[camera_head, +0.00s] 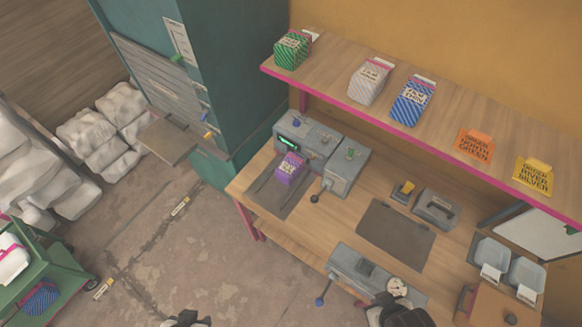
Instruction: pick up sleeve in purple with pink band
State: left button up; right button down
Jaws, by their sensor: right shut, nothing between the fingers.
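A purple sleeve (289,170) with pale lettering and a pinkish edge at its top stands on the dark mat in front of a grey device with a green display (305,138), at the left end of the workbench. My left gripper (187,318) shows only in part at the bottom edge, over the floor and well below the sleeve in the picture. Its fingers are too cut off to read. My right gripper (396,308) is at the bottom edge near the press with the round gauge. It is shut and empty, away from the sleeve.
The shelf (455,115) above the bench holds green (291,50), white (369,82) and blue (411,102) packets, with orange and yellow cards. A lever device (346,168) stands right of the sleeve. Grey trays (488,252) are at right. A green cart (60,268) stands lower left.

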dwell(0.3)
pick_arm(q)
jog(key=o, duration=0.3)
jog(key=shift+d, duration=0.15)
jog(key=o, duration=0.6)
jog(key=shift+o, duration=1.2)
